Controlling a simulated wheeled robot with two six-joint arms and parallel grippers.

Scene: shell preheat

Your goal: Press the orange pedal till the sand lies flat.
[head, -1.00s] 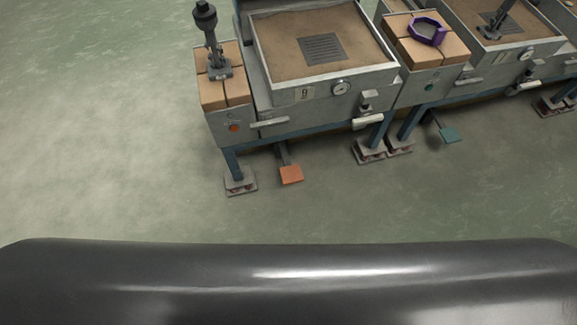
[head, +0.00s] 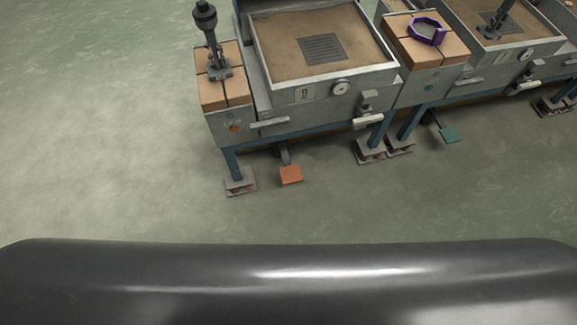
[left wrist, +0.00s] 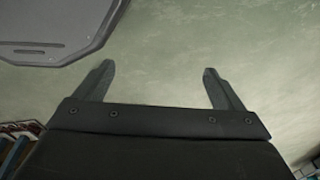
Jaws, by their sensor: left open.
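The orange pedal (head: 291,174) sticks out low in front of the left sandbox machine, just above the green floor. The sand (head: 285,45) lies in that machine's square metal tray (head: 262,76), around a dark slotted grate (head: 322,48). Its surface looks mostly even, but fine relief is too small to tell. My left gripper (left wrist: 158,78) shows in the left wrist view, open and empty above bare floor. It is not in the head view, so its distance from the pedal cannot be told. My right gripper is in no view.
A teal pedal (head: 449,135) belongs to the neighbouring machine on the right. Machine feet (head: 240,183) stand on either side of the orange pedal. A black upright tool (head: 207,35) stands on the left bricks, a purple ring (head: 427,31) on the right ones. Open floor lies in front.

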